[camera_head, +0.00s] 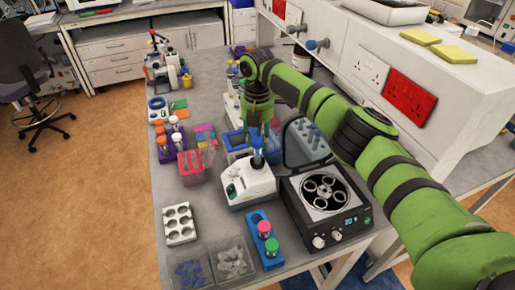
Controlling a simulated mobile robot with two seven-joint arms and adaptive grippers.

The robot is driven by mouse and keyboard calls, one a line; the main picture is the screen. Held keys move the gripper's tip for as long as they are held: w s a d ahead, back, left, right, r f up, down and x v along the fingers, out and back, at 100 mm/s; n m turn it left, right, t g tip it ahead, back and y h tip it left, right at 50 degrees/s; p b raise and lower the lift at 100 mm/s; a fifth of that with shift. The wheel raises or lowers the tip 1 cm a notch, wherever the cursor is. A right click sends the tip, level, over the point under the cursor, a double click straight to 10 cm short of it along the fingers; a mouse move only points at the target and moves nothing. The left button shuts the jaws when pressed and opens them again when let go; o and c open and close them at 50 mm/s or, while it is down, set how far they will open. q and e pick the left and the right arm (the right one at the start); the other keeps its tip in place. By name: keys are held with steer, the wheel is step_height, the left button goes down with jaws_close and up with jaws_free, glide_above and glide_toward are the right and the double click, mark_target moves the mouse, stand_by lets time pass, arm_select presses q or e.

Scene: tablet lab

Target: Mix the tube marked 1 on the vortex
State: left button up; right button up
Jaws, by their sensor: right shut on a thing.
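The white vortex mixer (247,187) stands on the bench near the middle of the view. My right gripper (264,132) is above and behind it, pointing down and shut on a small tube (257,157). The tube is upright at the top of the vortex mixer. I cannot tell whether it touches the cup, and its mark is too small to read. A blue rack (254,217) in front of the mixer holds a tube with a red cap (264,227) and one with a green cap (272,244). My left gripper is not in view.
A black centrifuge (337,222) with its lid (307,143) raised stands right of the mixer. A white six-hole rack (180,223), clear bins (231,258) and a pink rack (191,168) lie to the left. A white shelf unit (420,140) bounds the right side.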

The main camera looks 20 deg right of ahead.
steer(key=shift+s+f, duration=0.1)
steer(key=shift+f, duration=0.35)
stand_by(2.3)
steer(key=shift+r, duration=0.15)
stand_by(3.4)
steer(key=shift+r, duration=0.85)
steer(key=shift+c, duration=0.4)
steer(key=shift+r, duration=1.6)
